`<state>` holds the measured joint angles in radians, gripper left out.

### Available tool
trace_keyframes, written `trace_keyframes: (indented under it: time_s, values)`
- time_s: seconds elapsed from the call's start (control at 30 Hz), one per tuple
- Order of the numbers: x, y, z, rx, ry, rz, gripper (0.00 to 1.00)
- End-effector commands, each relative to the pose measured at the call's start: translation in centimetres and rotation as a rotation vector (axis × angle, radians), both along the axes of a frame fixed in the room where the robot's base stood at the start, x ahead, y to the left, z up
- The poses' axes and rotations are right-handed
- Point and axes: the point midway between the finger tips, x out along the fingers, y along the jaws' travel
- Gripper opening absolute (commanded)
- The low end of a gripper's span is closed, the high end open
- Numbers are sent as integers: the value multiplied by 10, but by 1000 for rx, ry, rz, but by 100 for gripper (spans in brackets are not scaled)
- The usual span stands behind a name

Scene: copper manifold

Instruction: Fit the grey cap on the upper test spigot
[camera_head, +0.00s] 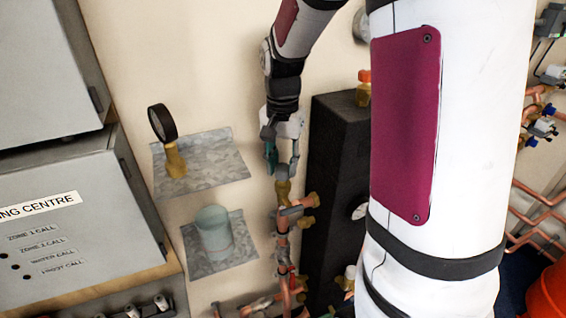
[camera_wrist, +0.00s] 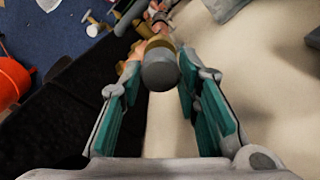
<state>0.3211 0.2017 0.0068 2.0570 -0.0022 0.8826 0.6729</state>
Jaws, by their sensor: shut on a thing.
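The grey cap (camera_wrist: 160,72) shows end-on between the fingertips of my gripper (camera_wrist: 158,76) in the wrist view. My gripper is shut on it. A brass fitting (camera_wrist: 157,45) shows directly beyond the cap, roughly in line with it; I cannot tell whether the cap touches it or is seated. In the head view my gripper (camera_head: 282,165) points down over the top of the copper pipework, at the upper brass spigot (camera_head: 283,191). The cap is hard to make out there, largely hidden by the fingers.
A dark block (camera_head: 335,150) stands close to the right of the spigot. A gauge on a brass fitting (camera_head: 174,160) sits on a grey shelf (camera_head: 225,165) to the left. A pale cup (camera_head: 214,235) stands on a lower shelf. Copper pipes (camera_head: 283,245) run below.

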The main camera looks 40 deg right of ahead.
Motion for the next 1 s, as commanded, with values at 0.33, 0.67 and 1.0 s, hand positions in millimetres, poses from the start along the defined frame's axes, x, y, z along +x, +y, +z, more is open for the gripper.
trace_keyframes:
  time_s: [0.33, 0.67, 1.0]
  values:
    - [0, 0, 0, 0, 0, 0, 16]
    - [0, 0, -4, 0, 0, 0, 16]
    - [0, 0, -8, 1, 1, 0, 16]
